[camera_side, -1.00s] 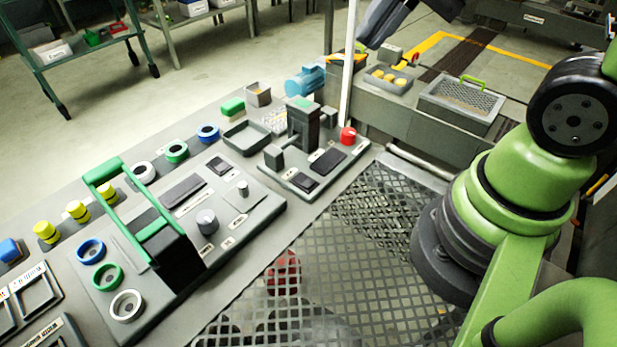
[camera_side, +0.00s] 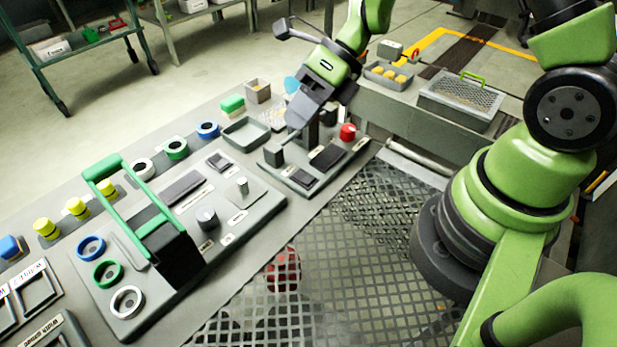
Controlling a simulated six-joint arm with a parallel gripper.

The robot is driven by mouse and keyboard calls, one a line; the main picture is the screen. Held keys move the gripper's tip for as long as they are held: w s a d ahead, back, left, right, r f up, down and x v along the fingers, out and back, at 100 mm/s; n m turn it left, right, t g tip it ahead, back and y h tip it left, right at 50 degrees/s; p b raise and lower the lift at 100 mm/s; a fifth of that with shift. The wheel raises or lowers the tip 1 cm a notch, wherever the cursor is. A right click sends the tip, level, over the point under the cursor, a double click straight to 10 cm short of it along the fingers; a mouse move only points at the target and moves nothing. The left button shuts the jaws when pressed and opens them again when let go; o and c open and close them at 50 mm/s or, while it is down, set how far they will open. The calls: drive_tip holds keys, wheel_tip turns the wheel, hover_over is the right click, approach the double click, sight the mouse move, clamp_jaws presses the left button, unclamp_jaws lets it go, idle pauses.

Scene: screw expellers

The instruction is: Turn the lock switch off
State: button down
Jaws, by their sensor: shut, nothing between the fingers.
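My gripper (camera_side: 291,136) points down over the far panel (camera_side: 330,172), fingers together and empty, tips just above or beside a small grey block (camera_side: 273,155); I cannot tell if they touch. The gripper hides most of a dark upright post on that panel. No label reading "lock" is legible, so I cannot tell which control is the lock switch. The nearer panel (camera_side: 262,215) carries a small upright silver switch (camera_side: 242,186) and a round grey knob (camera_side: 206,217). My gripper is beyond both and apart from them.
A green lever handle (camera_side: 106,187) rises from the nearer panel, with blue, green and white rings (camera_side: 127,301) beside it. A red button (camera_side: 347,132) sits right of my gripper. A grey tray (camera_side: 246,133) lies behind. Metal mesh (camera_side: 350,240) covers the front.

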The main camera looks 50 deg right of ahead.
sight(307, 177)
drive_tip(key=shift+f, duration=0.1)
drive_tip(key=shift+s+f, duration=0.15)
drive_tip(key=shift+f, duration=1.3)
drive_tip(key=shift+s+f, duration=0.2)
drive_tip(key=shift+f, duration=1.2)
drive_tip(key=shift+s+f, duration=0.15)
drive_tip(key=shift+f, duration=1.3)
drive_tip(key=shift+f, duration=0.15)
drive_tip(key=shift+f, duration=0.25)
drive_tip(key=shift+s+f, duration=0.1)
drive_tip(key=shift+f, duration=0.15)
drive_tip(key=shift+r, duration=0.7)
drive_tip(key=shift+r, duration=0.1)
drive_tip(key=shift+w+r, duration=0.2)
drive_tip(key=shift+r, duration=1)
drive_tip(key=shift+w+r, duration=0.15)
drive_tip(key=shift+r, duration=1.05)
